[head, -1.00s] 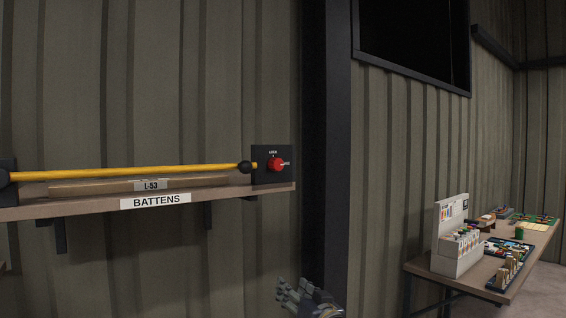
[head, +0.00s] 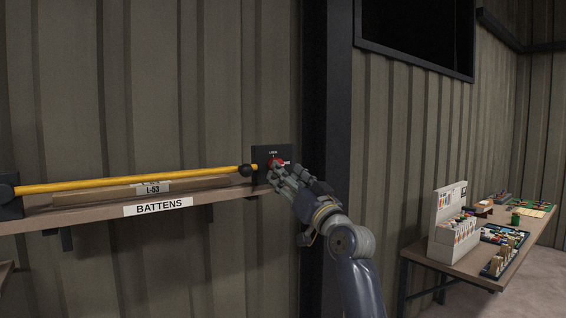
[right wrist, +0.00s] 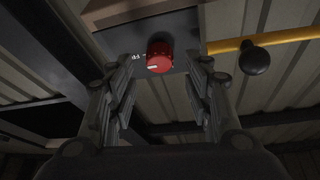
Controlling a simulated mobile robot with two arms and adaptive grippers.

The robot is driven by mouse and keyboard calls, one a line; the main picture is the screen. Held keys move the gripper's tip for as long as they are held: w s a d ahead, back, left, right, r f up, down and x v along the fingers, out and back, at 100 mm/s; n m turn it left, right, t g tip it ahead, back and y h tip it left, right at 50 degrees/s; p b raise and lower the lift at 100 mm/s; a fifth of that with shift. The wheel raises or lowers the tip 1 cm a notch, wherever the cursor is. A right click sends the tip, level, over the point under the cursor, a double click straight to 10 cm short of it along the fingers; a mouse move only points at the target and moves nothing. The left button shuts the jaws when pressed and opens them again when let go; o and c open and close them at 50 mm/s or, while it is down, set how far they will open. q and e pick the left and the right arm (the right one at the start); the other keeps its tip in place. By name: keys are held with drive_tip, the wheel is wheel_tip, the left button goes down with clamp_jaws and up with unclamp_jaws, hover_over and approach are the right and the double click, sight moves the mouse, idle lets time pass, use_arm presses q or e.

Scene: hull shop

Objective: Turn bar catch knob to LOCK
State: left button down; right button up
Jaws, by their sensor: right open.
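The red catch knob (head: 275,163) sits on a dark plate (head: 260,152) at the right end of the battens shelf. The right wrist view shows the knob (right wrist: 160,57) with a white pointer mark, ahead of the fingers and between their lines. My right gripper (head: 279,176) is open and empty, just below and in front of the knob, and partly covers it in the head view. A gap shows between the fingers and the knob in the wrist view. The yellow bar (head: 130,182) lies across the shelf front, its black ball end (head: 246,171) beside the plate. My left gripper is not in view.
The shelf (head: 80,216) labelled BATTENS holds a batten marked L-53 (head: 152,189) behind the bar. A dark post (head: 327,90) stands right of the plate. A table (head: 465,268) with a box and small parts stands at the right.

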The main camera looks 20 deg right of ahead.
drive_tip(key=p+x, duration=0.1)
drive_tip(key=x, duration=0.1)
drive_tip(key=shift+w+a+r, duration=0.1)
drive_tip(key=shift+w+r, duration=0.05)
drive_tip(key=shift+w, duration=0.25)
drive_tip(key=c, duration=1.1)
